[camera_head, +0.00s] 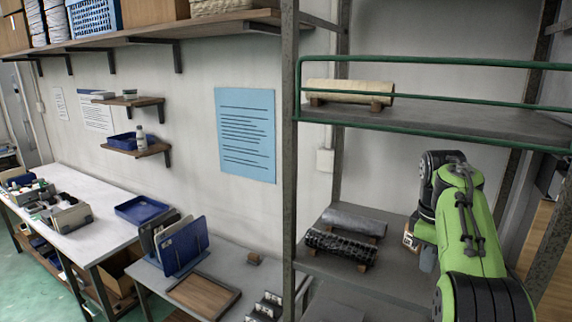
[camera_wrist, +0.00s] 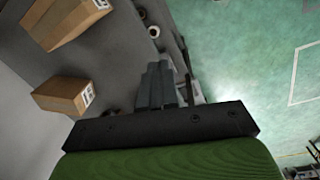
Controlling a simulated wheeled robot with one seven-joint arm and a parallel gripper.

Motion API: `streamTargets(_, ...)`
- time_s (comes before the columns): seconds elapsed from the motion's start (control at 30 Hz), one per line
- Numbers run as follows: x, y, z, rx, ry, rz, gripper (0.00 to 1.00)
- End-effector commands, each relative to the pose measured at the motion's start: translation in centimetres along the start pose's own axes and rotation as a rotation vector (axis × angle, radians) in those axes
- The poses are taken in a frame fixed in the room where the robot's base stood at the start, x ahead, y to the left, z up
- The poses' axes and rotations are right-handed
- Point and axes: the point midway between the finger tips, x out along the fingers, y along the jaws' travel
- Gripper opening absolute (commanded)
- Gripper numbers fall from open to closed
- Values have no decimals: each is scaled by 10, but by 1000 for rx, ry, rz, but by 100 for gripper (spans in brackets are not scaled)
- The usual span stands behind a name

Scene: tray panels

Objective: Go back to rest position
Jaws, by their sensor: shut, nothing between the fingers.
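My green and black arm shows at the right of the head view, in front of the metal rack. My gripper (camera_head: 427,258) hangs at the arm's far end over the rack's lower shelf, mostly hidden behind the arm. In the wrist view my gripper (camera_wrist: 163,72) points away from the camera. Its grey fingers are together, and nothing shows between them.
The rack's lower shelf (camera_head: 395,285) holds a grey roll (camera_head: 354,221) and a black roll (camera_head: 340,246). A green rail (camera_head: 430,60) guards the upper shelf with a beige roll (camera_head: 350,93). Cardboard boxes (camera_wrist: 63,95) lie left in the wrist view; open green floor (camera_wrist: 245,55) lies right.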

Motion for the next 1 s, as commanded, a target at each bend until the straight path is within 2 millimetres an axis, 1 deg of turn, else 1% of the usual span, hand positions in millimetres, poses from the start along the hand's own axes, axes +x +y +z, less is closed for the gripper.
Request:
streamTargets(0.03, -4, -11, 0, 25, 19, 9, 0)
streamTargets(0.17, -17, -44, 1, 124, 77, 35, 0)
streamTargets(0.27, -23, -84, 7, 227, 139, 56, 0)
streamTargets(0.3, -23, -104, 10, 274, 169, 64, 0)
streamTargets(0.37, -19, -137, 18, 349, 214, 74, 0)
streamTargets(0.4, -13, -158, 25, 399, 244, 80, 0)
streamTargets(0.47, -1, -191, 36, 470, 288, 86, 0)
streamTargets(0.5, 10, -213, 44, 519, 317, 89, 0)
streamTargets(0.57, 30, -243, 57, 589, 360, 92, 0)
streamTargets(0.6, 44, -261, 65, 632, 385, 93, 0)
streamTargets(0.7, 78, -294, 83, 722, 439, 95, 0)
streamTargets(0.8, 99, -311, 93, 776, 469, 93, 0)
streamTargets(0.83, 102, -313, 94, 784, 474, 93, 0)
streamTargets(0.9, 105, -316, 96, 794, 477, 92, 0)
streamTargets(1.0, 103, -315, 96, 795, 476, 91, 0)
